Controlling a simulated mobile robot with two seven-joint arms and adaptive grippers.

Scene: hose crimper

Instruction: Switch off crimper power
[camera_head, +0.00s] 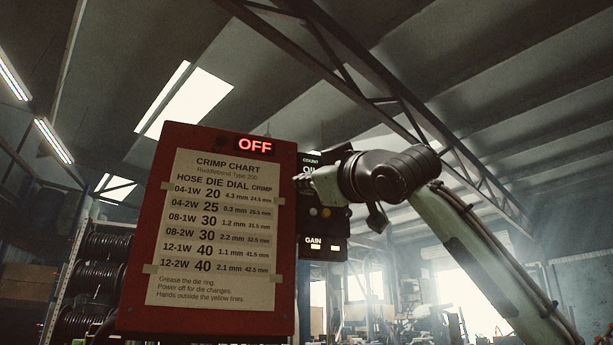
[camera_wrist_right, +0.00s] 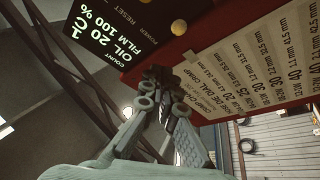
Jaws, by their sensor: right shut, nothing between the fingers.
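The red crimper cabinet (camera_head: 133,285) fills the left-centre of the head view. A small display (camera_head: 254,146) at its top reads OFF in lit red letters. The dark control panel (camera_head: 322,250) sits at the cabinet's right side, partly hidden by my right gripper (camera_head: 312,183). In the wrist view, the panel (camera_wrist_right: 100,40) appears upside down, with POWER and RESET labels and a yellow round button (camera_wrist_right: 180,27). My right gripper (camera_wrist_right: 163,85) is shut and empty in front of the panel and cabinet edge; I cannot tell whether it touches. My left gripper is out of view.
A paper crimp chart (camera_head: 215,225) is taped to the cabinet front. Shelves with black hose coils (camera_head: 103,277) stand behind at left. Roof beams pass overhead. The space right of the panel holds my right arm; a cluttered workshop lies far behind.

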